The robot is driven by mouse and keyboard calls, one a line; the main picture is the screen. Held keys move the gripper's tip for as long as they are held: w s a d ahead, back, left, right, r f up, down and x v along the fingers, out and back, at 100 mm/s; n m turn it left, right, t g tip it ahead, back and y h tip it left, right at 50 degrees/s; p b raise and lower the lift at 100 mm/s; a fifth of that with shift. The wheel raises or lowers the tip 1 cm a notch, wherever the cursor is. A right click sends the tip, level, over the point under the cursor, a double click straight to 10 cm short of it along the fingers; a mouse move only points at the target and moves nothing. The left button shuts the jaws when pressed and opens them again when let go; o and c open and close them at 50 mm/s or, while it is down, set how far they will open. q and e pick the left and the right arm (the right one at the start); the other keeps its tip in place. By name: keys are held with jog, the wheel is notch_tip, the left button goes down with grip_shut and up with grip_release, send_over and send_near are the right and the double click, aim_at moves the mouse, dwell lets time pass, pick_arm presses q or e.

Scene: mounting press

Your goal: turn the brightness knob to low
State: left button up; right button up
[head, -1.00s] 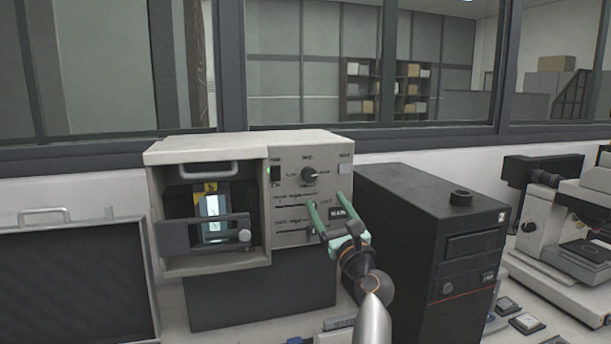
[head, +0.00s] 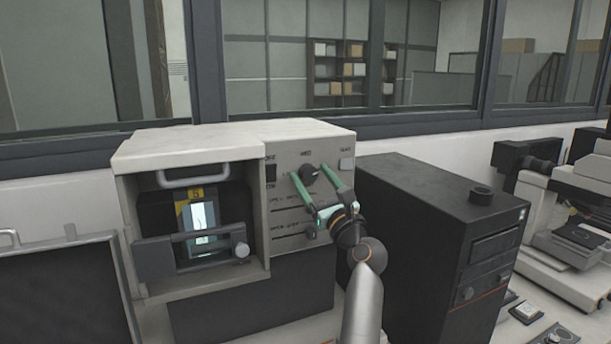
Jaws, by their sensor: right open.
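The brightness knob (head: 309,174) is a round dark dial with a light pointer mark, high on the grey front panel of a beige press unit (head: 190,148). The label above it reads like MED; the pointer's exact direction is too small to tell. My right gripper (head: 308,170) has its two green fingers spread and empty, one to the left of the knob and one to its right in the picture. I cannot tell whether the fingers touch the knob. The fingers and wrist hide part of the panel below it. My left gripper is not in view.
Left of the panel is an open bay with a lit part (head: 201,222) and a dark clamp bar (head: 190,246). A black computer tower (head: 420,200) stands close on the right, beside my right arm. A microscope (head: 560,190) is farther right. A window frame runs behind.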

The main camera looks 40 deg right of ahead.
grip_shut()
dwell(0.7)
